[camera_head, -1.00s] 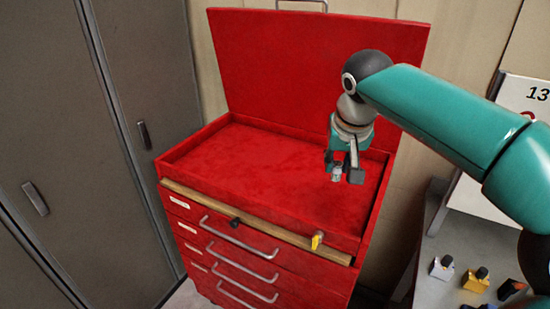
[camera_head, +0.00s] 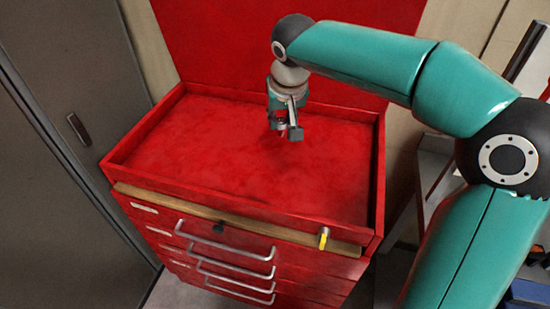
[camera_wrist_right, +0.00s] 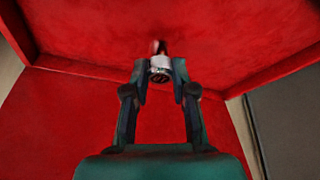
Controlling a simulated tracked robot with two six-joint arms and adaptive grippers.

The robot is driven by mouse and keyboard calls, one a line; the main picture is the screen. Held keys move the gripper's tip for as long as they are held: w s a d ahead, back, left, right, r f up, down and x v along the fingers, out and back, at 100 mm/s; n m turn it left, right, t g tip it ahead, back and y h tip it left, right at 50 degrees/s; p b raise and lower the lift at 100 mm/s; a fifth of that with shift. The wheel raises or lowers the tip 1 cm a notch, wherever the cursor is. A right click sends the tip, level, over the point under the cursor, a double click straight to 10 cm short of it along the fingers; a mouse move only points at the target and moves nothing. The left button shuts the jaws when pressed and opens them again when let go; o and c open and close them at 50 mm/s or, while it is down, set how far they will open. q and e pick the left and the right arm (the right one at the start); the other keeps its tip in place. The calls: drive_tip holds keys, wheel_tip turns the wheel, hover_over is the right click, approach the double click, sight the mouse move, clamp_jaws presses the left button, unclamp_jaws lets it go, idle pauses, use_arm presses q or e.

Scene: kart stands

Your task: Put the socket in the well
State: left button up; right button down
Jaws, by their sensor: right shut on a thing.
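The red tool chest has an open, shallow well (camera_head: 200,140) in its top, with a bare red floor. My right gripper (camera_head: 288,133) is over the back middle part of this well, pointing down. In the right wrist view its fingertips (camera_wrist_right: 160,72) are shut on the silver, round socket (camera_wrist_right: 160,66), which faces the camera with its end. In the head view the socket is small and mostly hidden by the fingers. The gap between socket and well floor (camera_wrist_right: 90,30) cannot be told exactly. My left gripper is not in view.
The raised red lid (camera_head: 290,45) stands behind the well. A wooden strip (camera_head: 230,218) with a yellow-handled item (camera_head: 323,238) runs along the front, above several drawers. A grey cabinet (camera_head: 60,170) stands at left. The well floor around the gripper is clear.

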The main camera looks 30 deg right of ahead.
wheel_tip(320, 180, down, 14)
drive_tip(key=shift+r, duration=0.1)
idle(0.4)
drive_tip(key=c, duration=0.9)
unclamp_jaws()
drive_tip(key=shift+c, duration=0.2)
drive_tip(key=v, duration=1.2)
drive_tip(key=shift+s, duration=0.1)
